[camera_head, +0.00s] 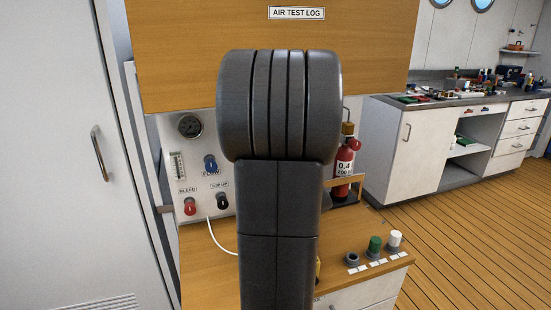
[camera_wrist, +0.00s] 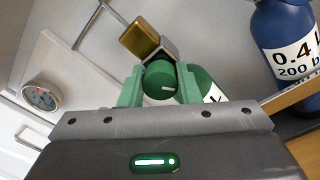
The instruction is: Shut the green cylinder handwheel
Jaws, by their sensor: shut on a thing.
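The green handwheel (camera_wrist: 159,86) is a round knob with a pale mark on its face, in the middle of the wrist view. My gripper (camera_wrist: 160,71) has a green finger on each side of it and is shut on it. The green cylinder (camera_wrist: 203,82) shows in part behind the right finger, with a bit of white label. A brass block (camera_wrist: 140,38) with a grey metal fitting sits just beyond the handwheel. In the head view my arm hides the handwheel, the green cylinder and my gripper.
A blue cylinder (camera_wrist: 290,50) stands at the right of the wrist view. In the head view a red cylinder (camera_head: 345,165) stands right of my arm. A panel with a gauge (camera_head: 190,126) and knobs is at left. Caps, one green (camera_head: 375,245), sit on the bench.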

